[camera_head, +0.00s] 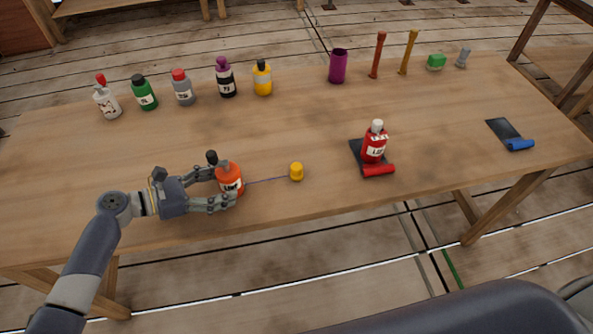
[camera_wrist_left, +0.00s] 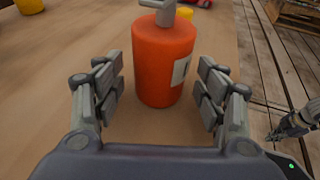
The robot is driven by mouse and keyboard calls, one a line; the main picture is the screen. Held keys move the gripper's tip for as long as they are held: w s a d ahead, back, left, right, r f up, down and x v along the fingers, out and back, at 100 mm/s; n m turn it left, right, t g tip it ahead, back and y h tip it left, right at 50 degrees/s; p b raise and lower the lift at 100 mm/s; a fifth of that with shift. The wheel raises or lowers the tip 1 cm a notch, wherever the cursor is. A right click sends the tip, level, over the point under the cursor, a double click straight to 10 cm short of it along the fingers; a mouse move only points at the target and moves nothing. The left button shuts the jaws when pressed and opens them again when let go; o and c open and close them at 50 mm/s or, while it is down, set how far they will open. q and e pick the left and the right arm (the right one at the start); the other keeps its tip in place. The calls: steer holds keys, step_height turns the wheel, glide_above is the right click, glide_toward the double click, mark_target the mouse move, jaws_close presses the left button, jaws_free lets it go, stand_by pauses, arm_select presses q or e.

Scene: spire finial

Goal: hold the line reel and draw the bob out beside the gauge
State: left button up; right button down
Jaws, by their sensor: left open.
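An orange bottle-shaped body with a white label, which I take as the line reel (camera_head: 231,177), stands upright near the front of the table. A thin line runs right from it to a small yellow bob (camera_head: 297,172). My left gripper (camera_head: 226,187) is open, with its fingers on either side of the reel. In the left wrist view the reel (camera_wrist_left: 163,62) stands between the spread fingers (camera_wrist_left: 160,88), with gaps on both sides and a grey handle on top. My right gripper seems to show at that view's right edge (camera_wrist_left: 290,124). I cannot tell which thing is the gauge.
A red labelled bottle (camera_head: 373,148) stands on a dark pad with a red roll (camera_head: 378,170), right of the bob. Several bottles line the back left. A purple cup (camera_head: 338,67) stands at the back. A dark pad with a blue roll (camera_head: 519,144) lies far right.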

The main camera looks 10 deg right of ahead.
arm_select(q)
steer(key=shift+x, duration=0.9)
steer(key=c, duration=0.8)
steer(key=shift+o, duration=0.2)
